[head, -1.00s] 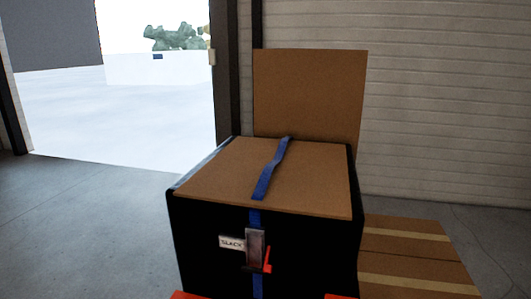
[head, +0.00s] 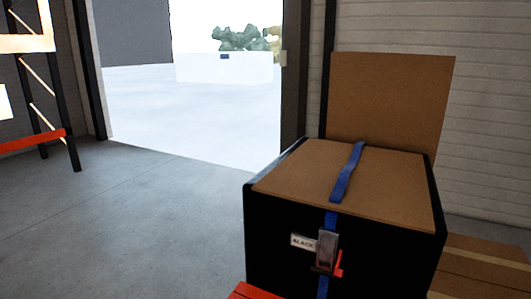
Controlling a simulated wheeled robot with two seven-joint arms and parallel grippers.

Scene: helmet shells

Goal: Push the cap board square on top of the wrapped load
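The wrapped load (head: 280,245) is a black-sided block at the right of the head view. The brown cap board (head: 400,200) lies flat on its top and looks roughly in line with the load's edges; black shows along the left and right sides. A blue strap (head: 347,172) crosses the board and runs down the front face to a ratchet (head: 327,250) with a red handle. A small white label reading "SLACK" (head: 303,242) sits beside the ratchet. Neither of my grippers is in view.
A brown upright panel (head: 390,100) stands behind the load. Taped cartons (head: 485,265) lie on the floor at right. An orange-red edge (head: 258,291) shows at bottom centre. A rack (head: 45,100) stands at far left. Grey floor (head: 130,220) is clear at left, before a bright open doorway.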

